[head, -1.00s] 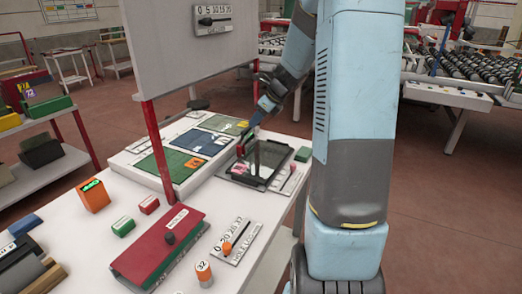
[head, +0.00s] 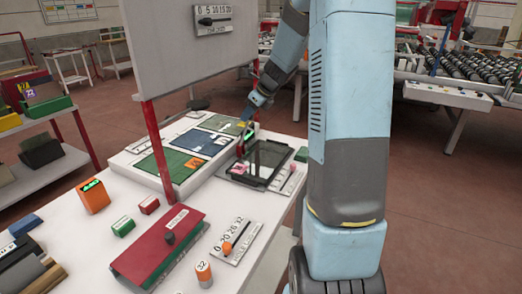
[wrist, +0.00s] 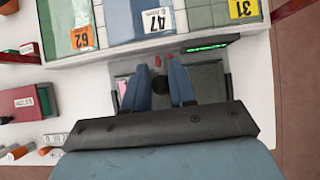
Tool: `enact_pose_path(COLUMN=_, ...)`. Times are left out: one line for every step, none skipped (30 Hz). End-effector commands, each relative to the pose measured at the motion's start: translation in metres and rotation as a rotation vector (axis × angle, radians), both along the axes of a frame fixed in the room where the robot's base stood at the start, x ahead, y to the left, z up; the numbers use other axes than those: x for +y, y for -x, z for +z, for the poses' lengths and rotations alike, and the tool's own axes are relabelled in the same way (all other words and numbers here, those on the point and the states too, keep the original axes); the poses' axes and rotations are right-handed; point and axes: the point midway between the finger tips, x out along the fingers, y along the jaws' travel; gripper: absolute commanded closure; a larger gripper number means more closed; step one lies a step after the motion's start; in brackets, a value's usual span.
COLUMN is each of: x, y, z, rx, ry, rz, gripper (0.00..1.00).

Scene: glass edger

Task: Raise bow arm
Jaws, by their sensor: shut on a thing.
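The bow arm looks like a dark bar with a lit green strip (wrist: 207,47). It stands raised at the back edge of a dark flat plate (head: 262,160) on the white bench. In the head view the bar (head: 250,131) rises beside a red post. My gripper (head: 245,117) is at the bar's upper end, reaching down from the back right. In the wrist view my gripper's two blue fingers (wrist: 163,63) converge near red tips beside the bar. The gripper is shut on the bow arm, though the exact contact is mostly hidden by the fingers. A dark round knob shows between them.
Green, blue and olive numbered panels (head: 195,142) lie behind the plate. A tall grey board (head: 190,45) on red posts stands to the left. A red folder-like holder (head: 160,245), an orange box (head: 93,196) and slide scale (head: 235,240) occupy the front bench.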

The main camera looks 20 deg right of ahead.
Motion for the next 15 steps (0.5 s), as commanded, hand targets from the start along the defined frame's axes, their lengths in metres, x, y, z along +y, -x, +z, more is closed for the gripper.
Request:
enact_pose_path(x=-0.001, y=-0.003, z=0.001, rx=-0.004, ry=0.003, rz=-0.003, gripper=0.94)
enact_pose_path(x=0.000, y=-0.004, z=0.001, rx=-0.004, ry=0.003, rz=-0.003, gripper=0.94)
enact_pose_path(x=0.001, y=-0.006, z=0.001, rx=-0.004, ry=0.003, rz=-0.003, gripper=0.94)
enact_pose_path(x=0.002, y=-0.007, z=0.002, rx=-0.004, ry=0.003, rz=-0.003, gripper=0.94)
enact_pose_path(x=0.003, y=-0.008, z=0.002, rx=-0.003, ry=0.003, rz=-0.004, gripper=0.94)
enact_pose_path(x=0.004, y=-0.010, z=0.002, rx=-0.003, ry=0.003, rz=-0.004, gripper=0.94)
enact_pose_path(x=0.005, y=-0.011, z=0.002, rx=-0.003, ry=0.002, rz=-0.005, gripper=0.94)
enact_pose_path(x=0.006, y=-0.012, z=0.002, rx=-0.003, ry=0.002, rz=-0.005, gripper=0.94)
enact_pose_path(x=0.008, y=-0.014, z=0.003, rx=-0.003, ry=0.003, rz=-0.004, gripper=0.94)
enact_pose_path(x=0.009, y=-0.016, z=0.003, rx=-0.003, ry=0.003, rz=-0.004, gripper=0.94)
enact_pose_path(x=0.010, y=-0.017, z=0.003, rx=-0.003, ry=0.003, rz=-0.004, gripper=0.94)
enact_pose_path(x=0.011, y=-0.019, z=0.003, rx=-0.003, ry=0.002, rz=-0.004, gripper=0.94)
enact_pose_path(x=0.012, y=-0.020, z=0.003, rx=-0.003, ry=0.002, rz=-0.004, gripper=0.94)
enact_pose_path(x=0.013, y=-0.021, z=0.003, rx=-0.002, ry=0.002, rz=-0.004, gripper=0.94)
enact_pose_path(x=0.013, y=-0.022, z=0.004, rx=-0.002, ry=0.003, rz=-0.006, gripper=0.94)
